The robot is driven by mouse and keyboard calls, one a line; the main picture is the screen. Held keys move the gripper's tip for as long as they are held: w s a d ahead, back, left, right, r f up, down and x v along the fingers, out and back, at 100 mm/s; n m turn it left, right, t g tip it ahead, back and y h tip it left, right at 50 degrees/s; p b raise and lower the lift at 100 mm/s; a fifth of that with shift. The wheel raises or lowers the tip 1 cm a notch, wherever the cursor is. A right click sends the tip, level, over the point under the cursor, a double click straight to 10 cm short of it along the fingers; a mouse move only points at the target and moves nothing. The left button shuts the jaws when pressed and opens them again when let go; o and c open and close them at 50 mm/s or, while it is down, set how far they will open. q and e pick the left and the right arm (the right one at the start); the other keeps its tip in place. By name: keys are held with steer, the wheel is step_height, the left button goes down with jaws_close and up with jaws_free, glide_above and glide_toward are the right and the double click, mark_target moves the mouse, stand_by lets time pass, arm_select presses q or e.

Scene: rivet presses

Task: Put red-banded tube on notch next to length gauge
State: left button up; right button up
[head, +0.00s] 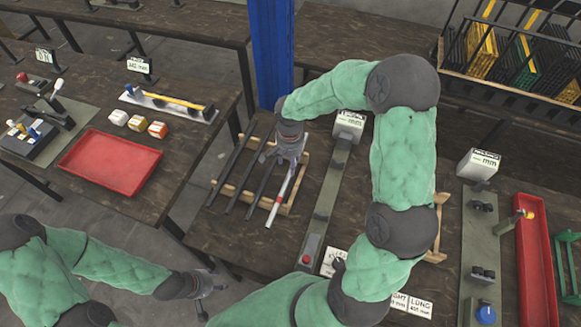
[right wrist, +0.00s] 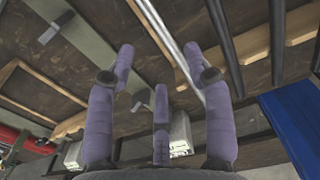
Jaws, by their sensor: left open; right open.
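The red-banded tube (head: 275,209), pale with a red band, lies on the wooden rack (head: 227,189) at the right end of a row of dark rods. My right gripper (head: 287,161) is open over its far part. In the right wrist view the pale tube (right wrist: 165,37) runs between the spread fingers (right wrist: 160,62); contact cannot be told. The length gauge (head: 328,190) is a long grey-green strip right of the rack, with a display box (head: 349,124) at its far end. The notch cannot be made out clearly. My left gripper (head: 203,287) is open and empty, low at the left.
A wooden holder (head: 439,228) shows partly behind my right arm. A red tray (head: 111,163) and small boxes sit on the left table. A long red bin (head: 535,255) stands at the right. A blue post (head: 270,50) rises behind the rack. Label cards (head: 419,304) lie near the front.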

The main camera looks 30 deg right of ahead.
steer(key=shift+r+p, duration=0.35)
steer(key=shift+r, duration=2.05)
